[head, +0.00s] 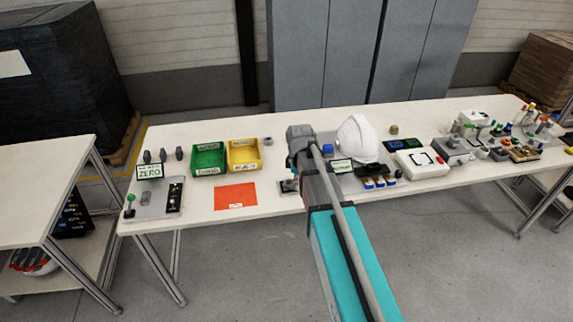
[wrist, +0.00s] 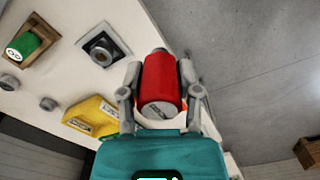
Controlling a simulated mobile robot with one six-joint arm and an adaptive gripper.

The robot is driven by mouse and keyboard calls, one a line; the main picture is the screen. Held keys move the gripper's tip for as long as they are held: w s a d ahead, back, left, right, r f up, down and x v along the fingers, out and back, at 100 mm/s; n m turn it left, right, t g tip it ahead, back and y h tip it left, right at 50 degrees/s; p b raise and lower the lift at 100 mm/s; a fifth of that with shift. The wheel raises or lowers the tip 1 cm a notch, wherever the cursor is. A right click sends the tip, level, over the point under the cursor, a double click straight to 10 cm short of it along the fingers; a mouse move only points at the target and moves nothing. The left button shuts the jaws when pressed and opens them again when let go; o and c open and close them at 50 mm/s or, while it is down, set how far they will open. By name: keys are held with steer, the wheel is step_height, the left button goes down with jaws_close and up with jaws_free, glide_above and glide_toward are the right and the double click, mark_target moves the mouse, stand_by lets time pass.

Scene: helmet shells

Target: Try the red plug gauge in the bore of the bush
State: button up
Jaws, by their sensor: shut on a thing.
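The red plug gauge (wrist: 160,78) is a short red cylinder with a grey end. My gripper (wrist: 160,85) is shut on its sides, one finger on each side, in the wrist view. A grey block with a dark round opening, which looks like the bush (wrist: 101,48), sits on a square plate left of the gauge in that view, apart from it. In the head view my gripper (head: 300,140) is above the table's middle. The red gauge cannot be made out there. A small grey fixture with a dark centre (head: 288,186) lies just below the gripper and may be the bush.
A green cylinder (wrist: 25,46) sits in a brown holder at the wrist view's left. A green bin (head: 208,160), a yellow bin (head: 243,170) and an orange sheet (head: 235,196) lie left of my arm. A white helmet shell (head: 357,140) stands close on the right.

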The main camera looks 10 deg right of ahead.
steer(key=w+f+b, duration=0.2)
steer(key=w, duration=0.5)
steer(key=w+f+b, duration=0.2)
steer(key=w, duration=0.5)
steer(key=shift+a+f, duration=0.25)
steer(key=shift+f+b, duration=0.15)
steer(key=shift+b, duration=0.25)
steer(key=shift+f+b, duration=2.55)
steer(key=shift+b, duration=0.05)
steer(key=shift+f+b, duration=1)
stand_by(2.4)
